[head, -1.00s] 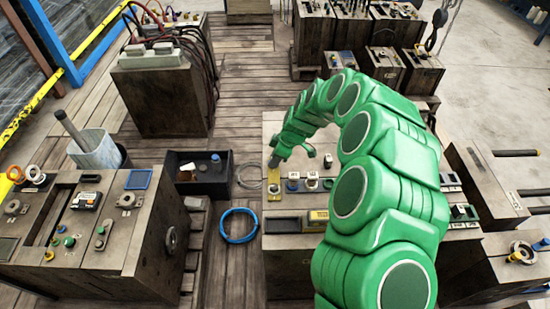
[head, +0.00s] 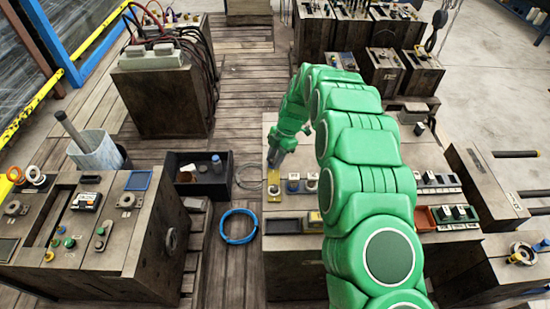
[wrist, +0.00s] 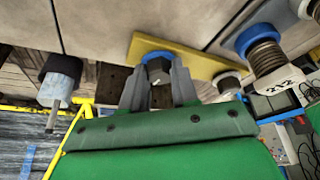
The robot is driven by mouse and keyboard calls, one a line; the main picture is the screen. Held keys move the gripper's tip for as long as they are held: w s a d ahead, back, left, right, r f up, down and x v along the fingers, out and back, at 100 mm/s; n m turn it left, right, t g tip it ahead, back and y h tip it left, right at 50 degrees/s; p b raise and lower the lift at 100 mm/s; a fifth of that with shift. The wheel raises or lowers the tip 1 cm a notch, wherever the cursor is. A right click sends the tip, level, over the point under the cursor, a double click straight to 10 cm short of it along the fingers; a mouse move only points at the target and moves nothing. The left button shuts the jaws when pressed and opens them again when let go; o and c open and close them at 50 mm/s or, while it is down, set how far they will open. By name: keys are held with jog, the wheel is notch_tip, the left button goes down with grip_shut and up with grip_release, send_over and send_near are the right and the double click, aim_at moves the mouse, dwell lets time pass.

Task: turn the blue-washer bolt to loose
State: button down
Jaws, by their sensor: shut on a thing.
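The blue-washer bolt (wrist: 157,68) shows in the wrist view as a dark hex head with a blue ring behind it, set on a yellow plate (wrist: 203,65). My gripper (wrist: 158,88) has one finger on each side of the head and is shut on it. I cannot tell how far the bolt is turned.
A black bin (head: 205,188) and a blue hose coil (head: 238,238) lie left of the bench.

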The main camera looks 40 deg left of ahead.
jog(key=shift+n, duration=0.5)
jog(key=c, duration=0.8)
grip_release()
jog(key=shift+c, duration=0.2)
jog(key=shift+w, duration=0.1)
jog(key=v, duration=0.7)
jog(key=shift+r, duration=0.35)
jog(key=shift+w+a, duration=0.1)
